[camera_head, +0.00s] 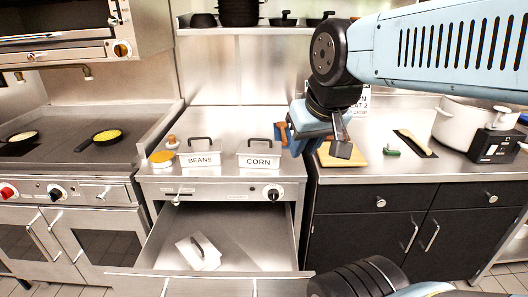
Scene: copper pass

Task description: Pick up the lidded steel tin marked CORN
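The lidded steel tin marked CORN (258,160) stands upright on the steel counter, its black handle on top. A matching tin marked BEANS (200,160) stands to its left, with a clear gap between them. My gripper (318,148) is in the air to the right of the CORN tin, in front of a wooden board, and apart from both tins. Its finger parts look spread, with nothing seen between them.
Below the tins, a drawer (240,230) is pulled out, with a handled steel piece (198,252) lying tilted inside. A yellow-topped bowl (162,158) is left of BEANS. A wooden board (340,158), green item (391,152) and large pot (465,125) are at right.

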